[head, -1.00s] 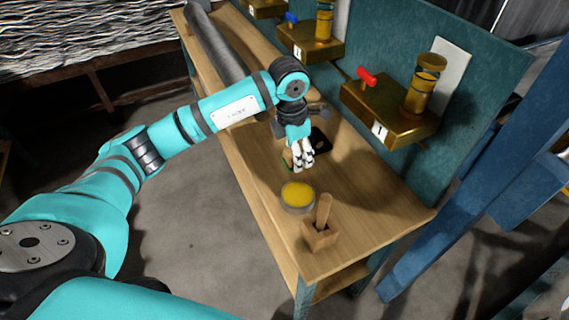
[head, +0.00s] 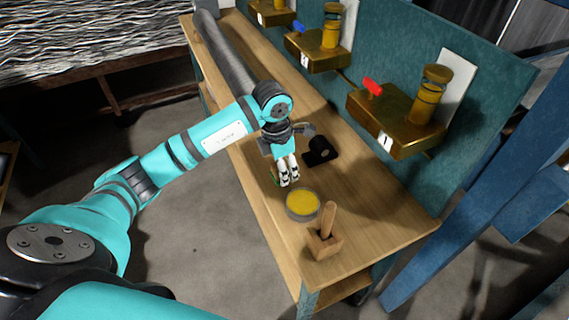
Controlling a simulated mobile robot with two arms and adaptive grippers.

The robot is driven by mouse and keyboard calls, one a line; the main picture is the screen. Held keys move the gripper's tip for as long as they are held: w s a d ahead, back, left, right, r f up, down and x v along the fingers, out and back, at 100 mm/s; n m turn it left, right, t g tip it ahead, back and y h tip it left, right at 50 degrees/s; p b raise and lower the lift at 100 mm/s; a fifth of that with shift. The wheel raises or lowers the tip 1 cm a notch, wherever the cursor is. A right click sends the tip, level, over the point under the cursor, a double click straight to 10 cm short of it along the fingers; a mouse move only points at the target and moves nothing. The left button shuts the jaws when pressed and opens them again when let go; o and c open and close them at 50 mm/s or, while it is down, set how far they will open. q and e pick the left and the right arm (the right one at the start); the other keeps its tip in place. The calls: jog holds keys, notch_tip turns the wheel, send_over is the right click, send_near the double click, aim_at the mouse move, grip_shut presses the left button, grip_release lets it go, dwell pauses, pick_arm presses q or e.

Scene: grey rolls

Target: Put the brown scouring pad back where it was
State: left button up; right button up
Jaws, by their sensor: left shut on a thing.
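My left gripper (head: 288,181) points down over the near side of the wooden bench, just behind the yellow tin. It is shut on the brown scouring pad (head: 275,179). Only a small brown and green sliver of the pad shows at the left of the fingers; the fingers hide the rest. I cannot tell whether the pad touches the bench top. My right gripper is out of view.
A round tin of yellow stuff (head: 303,203) and a wooden block with an upright handle (head: 325,241) stand in front. A black holder (head: 320,152) sits behind right. Brass valve units (head: 396,122) line the teal back panel. The bench's right part (head: 385,222) is clear.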

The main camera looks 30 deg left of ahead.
pick_arm(q)
jog(key=w, duration=0.1)
jog(key=w+a, duration=0.1)
jog(key=w, duration=0.1)
jog(key=shift+w+a+f, duration=0.1)
jog(key=shift+w+a, duration=0.1)
jog(key=shift+a, duration=0.1)
notch_tip(320, 180, down, 3)
jog(key=shift+f+p, duration=0.2)
jog(key=shift+p, duration=0.45)
jog(key=shift+f, duration=0.15)
jog(key=shift+f, duration=0.1)
jog(key=o, duration=1.1)
